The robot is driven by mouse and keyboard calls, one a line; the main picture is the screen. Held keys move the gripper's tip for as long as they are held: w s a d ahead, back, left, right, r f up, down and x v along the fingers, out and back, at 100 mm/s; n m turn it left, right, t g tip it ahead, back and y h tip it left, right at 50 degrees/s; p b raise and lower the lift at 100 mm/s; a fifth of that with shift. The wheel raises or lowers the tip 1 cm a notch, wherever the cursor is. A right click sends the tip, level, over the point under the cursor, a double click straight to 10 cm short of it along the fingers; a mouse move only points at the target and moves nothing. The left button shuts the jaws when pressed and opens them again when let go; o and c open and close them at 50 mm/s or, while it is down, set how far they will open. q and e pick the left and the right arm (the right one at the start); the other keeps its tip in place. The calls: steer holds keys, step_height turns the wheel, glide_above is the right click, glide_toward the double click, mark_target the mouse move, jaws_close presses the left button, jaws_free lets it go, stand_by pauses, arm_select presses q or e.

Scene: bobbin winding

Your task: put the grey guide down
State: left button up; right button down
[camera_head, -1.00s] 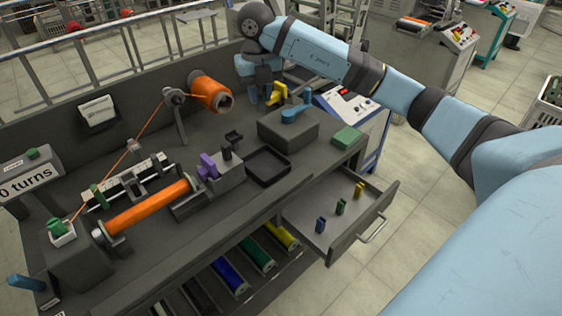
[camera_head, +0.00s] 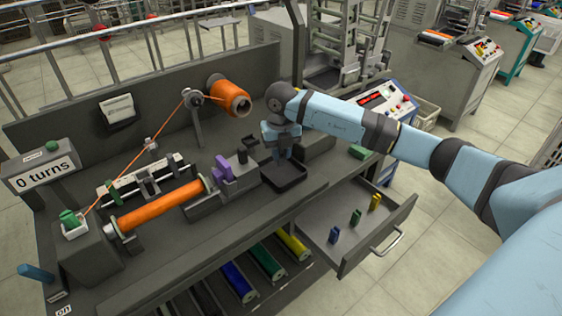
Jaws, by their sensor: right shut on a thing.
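My right gripper (camera_head: 284,156) points down above the small black tray (camera_head: 286,186) on the bench. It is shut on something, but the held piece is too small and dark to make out. I cannot tell by sight whether it is the grey guide. My left gripper is not in view. A small grey piece (camera_head: 151,144) shows on the orange thread, behind the orange bobbin (camera_head: 160,206).
A purple part (camera_head: 223,168) stands on a grey block just left of the tray. The open drawer (camera_head: 335,258) holds blue (camera_head: 334,235), green (camera_head: 355,216) and yellow (camera_head: 375,201) pieces. A turns counter (camera_head: 45,172) reads 0.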

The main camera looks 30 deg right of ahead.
mark_target(281, 164)
step_height(281, 164, down, 3)
steer(key=shift+f, duration=0.3)
steer(key=shift+f, duration=0.15)
steer(key=c, duration=1)
jaws_free()
